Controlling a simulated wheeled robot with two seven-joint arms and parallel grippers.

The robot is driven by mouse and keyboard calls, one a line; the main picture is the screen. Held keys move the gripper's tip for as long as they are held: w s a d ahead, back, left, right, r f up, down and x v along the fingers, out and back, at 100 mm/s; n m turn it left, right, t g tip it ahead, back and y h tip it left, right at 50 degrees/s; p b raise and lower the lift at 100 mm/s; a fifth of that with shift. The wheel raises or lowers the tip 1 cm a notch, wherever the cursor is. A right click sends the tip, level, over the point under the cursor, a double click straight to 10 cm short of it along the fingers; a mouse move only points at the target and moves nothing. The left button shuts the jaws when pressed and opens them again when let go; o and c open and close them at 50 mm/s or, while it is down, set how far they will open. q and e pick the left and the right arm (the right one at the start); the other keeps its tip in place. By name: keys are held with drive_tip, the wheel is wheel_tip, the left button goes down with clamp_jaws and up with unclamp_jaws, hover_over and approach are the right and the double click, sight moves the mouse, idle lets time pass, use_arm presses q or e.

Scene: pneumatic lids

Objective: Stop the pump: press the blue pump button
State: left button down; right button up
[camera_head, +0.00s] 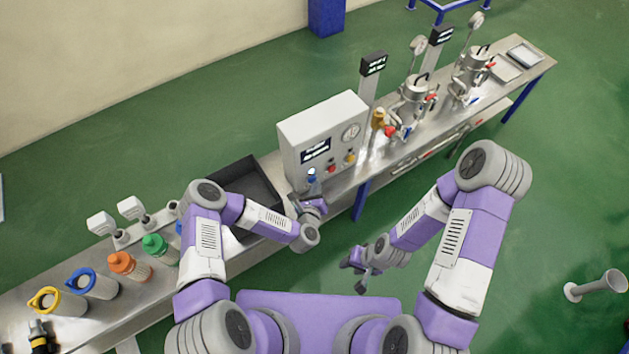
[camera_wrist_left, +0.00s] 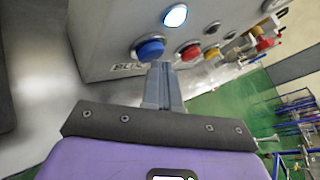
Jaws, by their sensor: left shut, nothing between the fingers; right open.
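The blue pump button (camera_wrist_left: 149,49) is on the front of the grey control box (camera_head: 325,135), at the lower left of its panel. The blue button also shows small in the head view (camera_head: 312,179). A lit white lamp (camera_wrist_left: 175,15) is just above it. My left gripper (camera_wrist_left: 161,72) is shut and empty, its fingertips pointing at the box just below and right of the blue button in the wrist view. I cannot tell whether they touch it. My right gripper (camera_head: 356,272) is open and empty, away from the bench over the floor.
A red button (camera_wrist_left: 191,52) and a yellow button (camera_wrist_left: 265,44) sit right of the blue one. A black tray (camera_head: 248,178) stands left of the box. Several coloured-lid containers (camera_head: 122,263) line the bench at left. Metal vessels (camera_head: 412,100) stand at right.

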idle(0.6)
use_arm(q)
drive_tip(key=shift+w+a+f+b, duration=0.1)
drive_tip(key=shift+w+a+b, duration=0.15)
drive_tip(key=shift+b, duration=0.05)
drive_tip(key=shift+w, duration=0.1)
drive_tip(key=shift+a, duration=0.1)
idle(0.3)
drive_tip(key=s+d, duration=0.4)
drive_tip(key=s, duration=0.1)
drive_tip(key=shift+s, duration=0.2)
idle(0.3)
idle(0.5)
